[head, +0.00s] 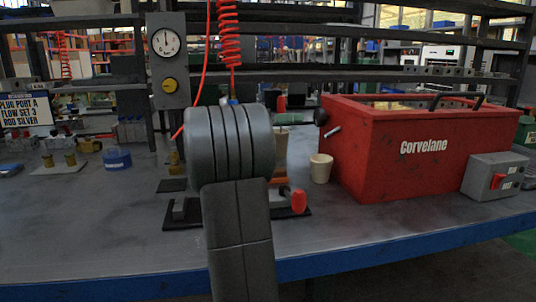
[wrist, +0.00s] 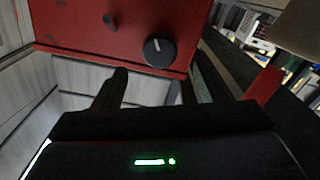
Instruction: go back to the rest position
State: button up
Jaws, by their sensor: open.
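My gripper (wrist: 155,82) shows in the wrist view, with its dark fingers apart and nothing seen between them. Its dark body fills the bottom of that view, with a lit green strip. In the head view my arm rises through the middle and hides the gripper. The red Corvelane tank (head: 400,155) stands on the bench right of my arm. Its red wall (wrist: 85,22) and a black knob (wrist: 158,51) show beyond the fingers in the wrist view. I cannot tell the exact gap, but no contact is seen.
A clamp with a red handle (head: 298,201) and a cream cup (head: 321,168) stand close to my arm. A gauge panel (head: 168,75) and hanging red hose (head: 229,35) are behind. A blue ring-shaped part (head: 117,158) lies left. The front bench is mostly clear.

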aim_at(316, 118)
jog(key=d, duration=0.2)
jog(key=w+d+b, duration=0.1)
jog(key=d, duration=0.2)
jog(key=d+b, duration=0.1)
jog(key=d, duration=0.2)
jog(key=shift+w+d, duration=0.15)
jog(key=shift+w, duration=0.1)
jog(key=shift+a+r+n, duration=0.1)
jog(key=shift+a+n, duration=0.15)
jog(key=shift+n, duration=0.65)
jog(key=n+p, duration=0.1)
jog(key=n, duration=0.1)
jog(key=shift+r+n+p, duration=0.15)
jog(key=shift+n+p, duration=0.15)
jog(key=n+p, duration=0.4)
jog(key=shift+r, duration=0.1)
jog(key=n+p, duration=0.7)
jog(key=p, duration=0.3)
jog(key=shift+p, duration=0.4)
jog(key=n+p, duration=0.3)
jog(key=p, duration=0.2)
jog(key=shift+n+p, duration=0.8)
jog(key=shift+p, duration=0.25)
jog(key=shift+f, duration=0.2)
jog(key=shift+s+f, duration=0.1)
jog(key=shift+s, duration=0.05)
